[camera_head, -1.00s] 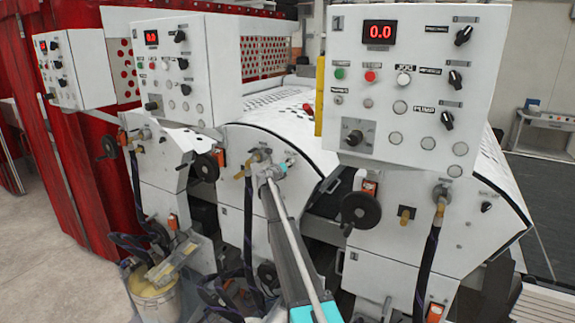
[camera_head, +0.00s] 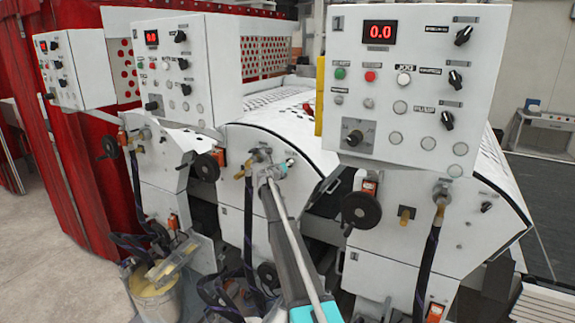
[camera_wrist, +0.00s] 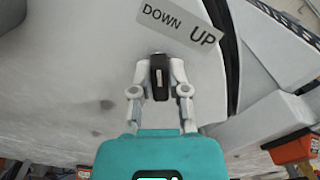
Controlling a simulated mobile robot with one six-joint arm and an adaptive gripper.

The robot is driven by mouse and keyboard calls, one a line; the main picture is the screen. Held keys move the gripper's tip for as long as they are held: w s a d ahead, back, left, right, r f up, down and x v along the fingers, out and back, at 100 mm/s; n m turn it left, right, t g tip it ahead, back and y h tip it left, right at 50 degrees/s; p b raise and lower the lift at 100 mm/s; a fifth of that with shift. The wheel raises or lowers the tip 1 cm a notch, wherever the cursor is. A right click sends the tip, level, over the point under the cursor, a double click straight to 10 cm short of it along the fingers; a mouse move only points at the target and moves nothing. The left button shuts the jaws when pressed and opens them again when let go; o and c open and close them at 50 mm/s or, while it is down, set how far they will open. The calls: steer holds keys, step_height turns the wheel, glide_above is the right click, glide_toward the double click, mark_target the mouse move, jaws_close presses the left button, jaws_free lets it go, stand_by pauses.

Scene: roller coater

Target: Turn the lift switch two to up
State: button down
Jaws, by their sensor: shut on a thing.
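The lift switch is a small black knob (camera_wrist: 159,78) with a pale mark, on the white machine front in the wrist view. Above it is a tilted label (camera_wrist: 182,24) reading DOWN on the left and UP on the right. My gripper (camera_wrist: 160,70) is shut on the knob, one finger on each side. The knob's long axis stands upright in the wrist picture and lines up with my gripper. In the head view my gripper (camera_head: 266,163) is against the front of the middle machine unit (camera_head: 245,200); it hides the switch there.
A black handwheel (camera_head: 361,210) stands out to the right of my arm, and another handwheel (camera_head: 206,167) to the left. A hose (camera_head: 248,230) hangs just left of my arm. The control box marked 1 (camera_head: 400,80) overhangs at upper right. A bucket (camera_head: 155,300) stands lower left.

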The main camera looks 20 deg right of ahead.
steer(key=shift+m, duration=0.3)
steer(key=m, duration=1.1)
steer(key=shift+s+d, duration=0.1)
stand_by(0.4)
steer(key=c, duration=0.6)
jaws_free()
steer(key=shift+s, duration=0.1)
steer(key=v, duration=1.2)
